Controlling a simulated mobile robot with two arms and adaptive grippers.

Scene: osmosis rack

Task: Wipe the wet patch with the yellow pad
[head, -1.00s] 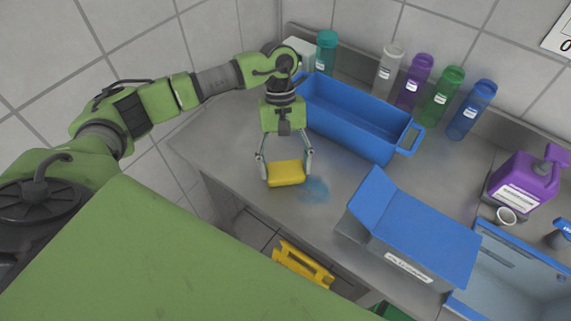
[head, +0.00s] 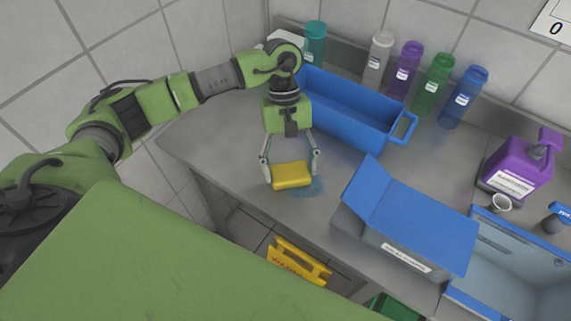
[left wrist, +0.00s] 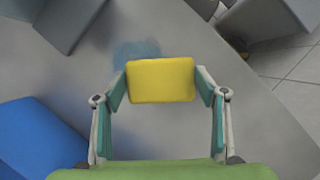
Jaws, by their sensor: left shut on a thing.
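The yellow pad (head: 292,176) is held between the fingertips of my left gripper (head: 290,168), which is shut on it low over the grey counter. The pad also shows in the left wrist view (left wrist: 160,80) between both fingers. The wet patch (head: 315,188) is a bluish smear on the counter, just right of the pad in the head view, and the pad seems to cover part of it. In the left wrist view the patch (left wrist: 135,52) shows beyond the pad's far edge. I cannot tell whether the pad touches the counter. My right gripper is not in view.
A blue bin (head: 350,115) stands behind the pad, and a grey box with an open blue lid (head: 415,220) to its right. Several bottles line the wall. A purple jug (head: 518,170) stands at right. The counter (head: 215,135) left of the pad is clear.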

